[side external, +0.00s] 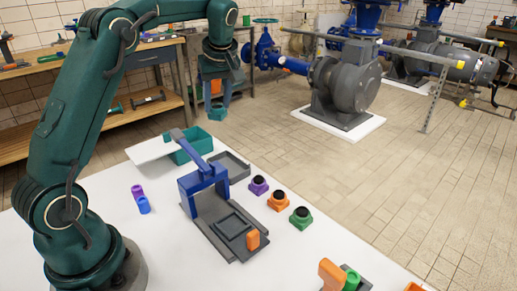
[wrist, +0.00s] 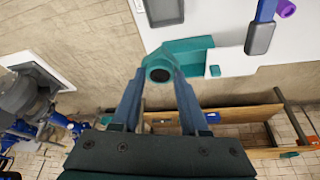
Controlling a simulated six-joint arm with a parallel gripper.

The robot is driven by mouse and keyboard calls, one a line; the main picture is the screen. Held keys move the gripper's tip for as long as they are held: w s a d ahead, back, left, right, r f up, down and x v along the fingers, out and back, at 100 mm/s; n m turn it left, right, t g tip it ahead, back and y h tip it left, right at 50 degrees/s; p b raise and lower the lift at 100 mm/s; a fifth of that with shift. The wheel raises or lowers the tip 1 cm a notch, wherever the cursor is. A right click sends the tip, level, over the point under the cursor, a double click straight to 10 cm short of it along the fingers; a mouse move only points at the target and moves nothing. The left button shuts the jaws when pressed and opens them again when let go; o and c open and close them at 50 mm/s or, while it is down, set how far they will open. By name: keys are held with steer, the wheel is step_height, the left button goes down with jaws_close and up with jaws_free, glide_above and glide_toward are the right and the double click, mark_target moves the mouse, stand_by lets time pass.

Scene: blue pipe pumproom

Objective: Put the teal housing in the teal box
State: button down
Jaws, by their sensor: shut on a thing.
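My gripper (side external: 217,110) is shut on the teal housing, raised in the air beyond the far edge of the white table. In the wrist view the housing (wrist: 158,63) has a black round centre and sits between the blue fingertips (wrist: 159,74). It shows small and partly covered in the side view. The teal box (side external: 190,150) stands at the table's far end, below and to the left of my gripper in the side view. In the wrist view the box (wrist: 190,48) is just right of the housing, which partly overlaps it in the picture.
A blue press (side external: 205,184) with a raised lever stands beside a grey tray (side external: 232,164). Purple (side external: 258,187), orange (side external: 278,202) and green (side external: 300,218) housings stand right of it. Purple and blue cylinders (side external: 143,205) stand left. A wooden bench (side external: 150,112) is behind.

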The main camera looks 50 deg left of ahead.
steer(key=s+a+f+n+g, duration=0.1)
steer(key=s+a+f+n, duration=0.1)
steer(key=a, duration=0.3)
steer(key=s+a+f+n, duration=0.1)
steer(key=s+a, duration=0.1)
steer(key=a, duration=0.3)
glide_toward(188, 138)
steer(key=shift+s+d+f, duration=0.6)
steer(key=shift+s+f, duration=0.25)
steer(key=shift+s, duration=0.1)
steer(key=shift+f, duration=2.1)
steer(key=shift+f, duration=0.1)
steer(key=c, duration=0.7)
jaws_free()
